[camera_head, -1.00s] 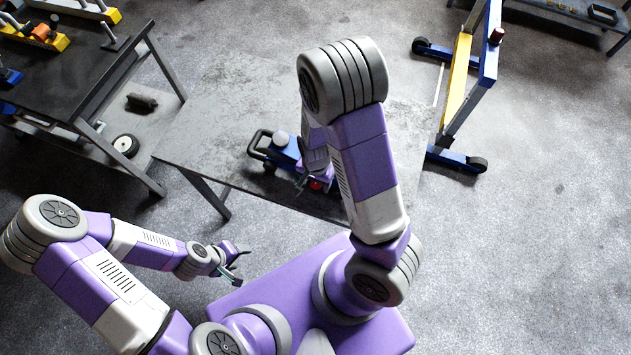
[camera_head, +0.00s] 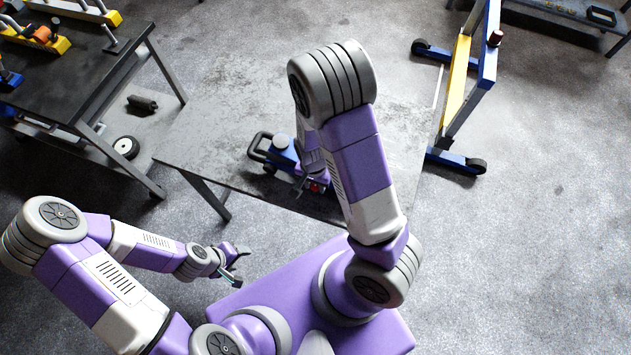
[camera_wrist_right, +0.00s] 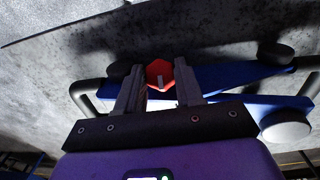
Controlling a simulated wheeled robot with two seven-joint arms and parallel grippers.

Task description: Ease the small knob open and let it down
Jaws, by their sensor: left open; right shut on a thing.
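The small blue trolley jack (camera_head: 284,156) stands on the grey table, with a black loop handle at its left. My right arm reaches over it and hides much of it. In the right wrist view, the red knob (camera_wrist_right: 160,74) sits between the two fingers of my right gripper (camera_wrist_right: 159,88), which is shut on it. The blue jack body (camera_wrist_right: 235,80) lies behind the knob and to its right. In the head view my right gripper (camera_head: 307,184) is small and partly hidden at the jack's near end. My left gripper (camera_head: 237,265) is open and empty, left of my base.
The grey table (camera_head: 215,120) is bare around the jack. A dark workbench (camera_head: 85,65) with tools stands at the left, with a wheel (camera_head: 126,147) on its lower shelf. A blue and yellow wheeled frame (camera_head: 460,80) stands at the right. Floor is clear at the lower right.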

